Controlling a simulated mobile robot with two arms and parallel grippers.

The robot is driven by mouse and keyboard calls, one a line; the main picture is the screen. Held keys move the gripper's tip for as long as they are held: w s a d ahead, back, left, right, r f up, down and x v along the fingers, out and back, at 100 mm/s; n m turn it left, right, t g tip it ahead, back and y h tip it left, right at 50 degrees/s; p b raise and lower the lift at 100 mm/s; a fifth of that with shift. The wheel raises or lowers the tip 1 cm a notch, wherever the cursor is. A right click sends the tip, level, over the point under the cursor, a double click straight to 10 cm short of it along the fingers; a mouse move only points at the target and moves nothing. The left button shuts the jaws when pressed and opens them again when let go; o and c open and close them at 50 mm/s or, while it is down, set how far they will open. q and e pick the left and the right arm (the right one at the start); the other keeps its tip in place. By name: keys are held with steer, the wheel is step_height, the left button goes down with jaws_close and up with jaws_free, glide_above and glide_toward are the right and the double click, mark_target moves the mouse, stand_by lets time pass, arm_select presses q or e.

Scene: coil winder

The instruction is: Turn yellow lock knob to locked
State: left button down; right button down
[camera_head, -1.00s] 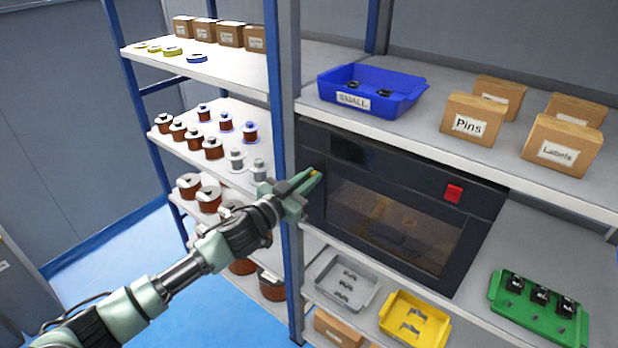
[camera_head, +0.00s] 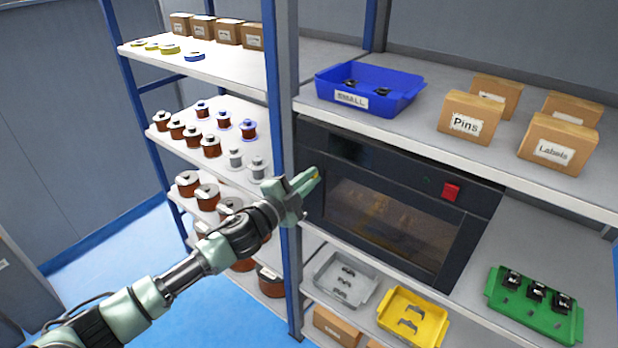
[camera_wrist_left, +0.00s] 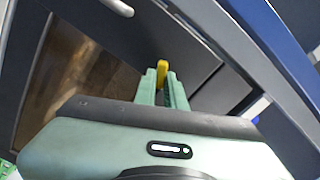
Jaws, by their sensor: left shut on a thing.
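The yellow lock knob (camera_wrist_left: 162,72) shows in the left wrist view between the tips of my left gripper (camera_wrist_left: 162,82). In the head view only a small yellow bit of the knob (camera_head: 316,175) shows at the tips of my left gripper (camera_head: 312,177). The gripper is shut on the knob at the left side of the black winder cabinet (camera_head: 462,225). The fingers hide most of the knob in the head view, and I cannot read its lock position. My right gripper is not in view.
A red button (camera_head: 451,192) is on the cabinet's upper right. A blue shelf post (camera_head: 284,90) stands close left of my gripper. A blue SMALL bin (camera_head: 400,103) is on the shelf above. Grey (camera_head: 362,292), yellow (camera_head: 440,330) and green (camera_head: 575,325) trays sit below and right.

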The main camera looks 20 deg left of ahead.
arm_select(q)
steer(key=m, duration=0.5)
steer(key=shift+f+m, duration=0.25)
steer(key=shift+m, duration=0.05)
stand_by(0.4)
steer(key=c, duration=1.5)
jaws_free()
steer(key=shift+d, duration=0.1)
steer(key=b+v, duration=0.2)
steer(key=v, duration=0.6)
